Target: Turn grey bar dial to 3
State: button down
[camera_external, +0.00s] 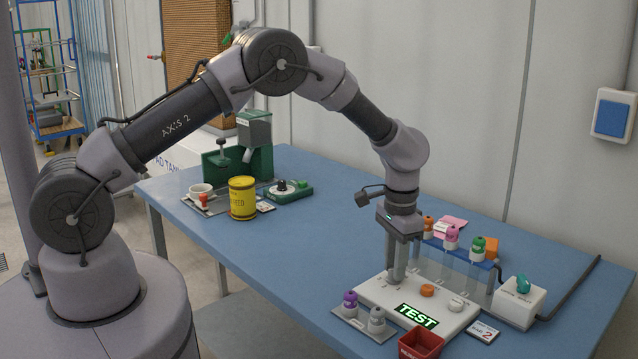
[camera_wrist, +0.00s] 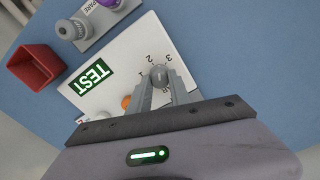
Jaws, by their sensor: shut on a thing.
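The grey bar dial (camera_wrist: 161,73) sits on a white panel box and shows between my fingertips in the wrist view. Printed marks 1, 2 and 3 curve around its far side; I cannot tell which its bar points at. My gripper (camera_wrist: 160,82) is shut on the dial. In the external view my gripper (camera_external: 396,279) points down at the left part of the white panel box (camera_external: 375,294) and hides the dial. The box also bears a green TEST display (camera_external: 417,316), an orange knob (camera_external: 427,290) and a pale grey knob (camera_external: 456,304).
A red bin (camera_external: 421,343) and a tray with purple (camera_external: 350,299) and grey (camera_external: 376,315) capped pieces stand in front of the box. A rack with coloured-capped tubes (camera_external: 452,262) stands behind. A white box with a teal knob (camera_external: 523,285) is at right. The middle blue table is clear.

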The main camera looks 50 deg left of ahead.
jog(key=m+b, duration=0.1)
jog(key=m, duration=0.5)
jog(key=shift+m, duration=0.3)
dwell(0.5)
jog(key=c, duration=1.2)
grip_release()
notch_tip(320, 180, up, 17)
jog(key=p, duration=0.5)
jog(key=shift+r, duration=0.2)
